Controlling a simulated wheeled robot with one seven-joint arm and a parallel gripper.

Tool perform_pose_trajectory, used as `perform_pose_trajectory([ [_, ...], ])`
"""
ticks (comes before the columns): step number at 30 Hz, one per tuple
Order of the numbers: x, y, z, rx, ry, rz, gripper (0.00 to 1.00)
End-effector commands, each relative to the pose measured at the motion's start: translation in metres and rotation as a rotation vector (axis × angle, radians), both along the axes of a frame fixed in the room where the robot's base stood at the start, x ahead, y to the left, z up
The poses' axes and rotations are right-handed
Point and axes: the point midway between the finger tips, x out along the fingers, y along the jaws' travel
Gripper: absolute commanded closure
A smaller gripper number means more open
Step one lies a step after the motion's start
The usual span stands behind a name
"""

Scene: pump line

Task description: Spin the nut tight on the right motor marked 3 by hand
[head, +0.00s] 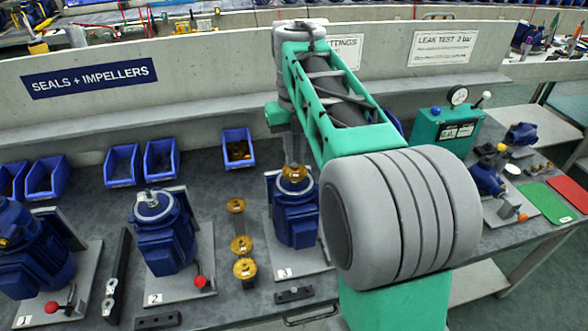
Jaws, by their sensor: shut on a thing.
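The right blue motor (297,220) stands on a grey plate marked 3, left of my arm in the head view. A brass impeller (294,174) sits on top of it. My gripper (294,160) points straight down at the top centre of this impeller, in line with the motor's shaft. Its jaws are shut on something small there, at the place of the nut. The nut itself is hidden by the fingers and too small to make out. My forearm covers the area right of the motor.
A blue motor marked 2 (165,240) stands to the left, with a red-knobbed lever (200,282). Several brass impellers (241,245) stand between the two plates. Blue bins (160,160) line the back. A green leak-test box (447,130) stands at the right.

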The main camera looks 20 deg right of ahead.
Motion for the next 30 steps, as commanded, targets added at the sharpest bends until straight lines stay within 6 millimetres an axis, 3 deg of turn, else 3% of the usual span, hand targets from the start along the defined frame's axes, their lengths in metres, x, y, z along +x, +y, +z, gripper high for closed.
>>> perform_pose_trajectory([
  [14, -0.0051, 0.0031, -0.0037, 0.008, 0.002, -0.018, 1.0],
  [21, -0.0049, 0.0045, -0.0002, 0.008, 0.002, -0.309, 1.0],
  [30, -0.0048, 0.0046, -0.0004, 0.007, 0.002, -0.349, 1.0],
])
